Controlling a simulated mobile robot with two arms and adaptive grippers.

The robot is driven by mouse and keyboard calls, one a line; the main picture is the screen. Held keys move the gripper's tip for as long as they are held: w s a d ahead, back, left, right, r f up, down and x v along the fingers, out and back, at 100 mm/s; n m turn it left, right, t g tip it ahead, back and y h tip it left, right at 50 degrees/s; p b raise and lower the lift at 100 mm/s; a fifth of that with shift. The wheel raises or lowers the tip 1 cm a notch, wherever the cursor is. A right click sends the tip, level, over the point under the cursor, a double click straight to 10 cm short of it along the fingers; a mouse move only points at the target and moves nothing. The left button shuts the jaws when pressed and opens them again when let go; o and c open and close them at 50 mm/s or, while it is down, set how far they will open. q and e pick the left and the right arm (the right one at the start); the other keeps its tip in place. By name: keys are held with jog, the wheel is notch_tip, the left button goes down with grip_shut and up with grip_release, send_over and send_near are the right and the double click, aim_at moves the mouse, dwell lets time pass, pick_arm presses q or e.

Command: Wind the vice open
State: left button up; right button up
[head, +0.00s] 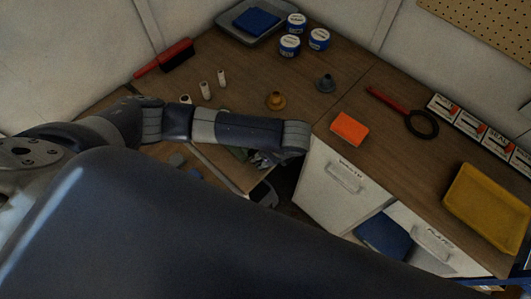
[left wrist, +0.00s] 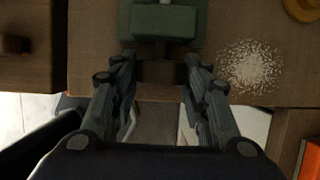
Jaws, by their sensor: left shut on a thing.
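The green vice (left wrist: 165,22) shows at the top of the left wrist view, at the edge of the wooden bench. In the head view the left gripper (head: 262,160) is partly covered by my arm. My right gripper is not in view.
White drawers (head: 340,185) are right of the gripper, the lower one open. Pale grains (left wrist: 250,66) lie right of the vice.

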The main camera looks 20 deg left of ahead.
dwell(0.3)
pick_arm(q)
jog(key=o, duration=1.1)
jog(key=v, duration=1.2)
jog(key=shift+s+a, duration=0.1)
jog(key=shift+s, duration=0.1)
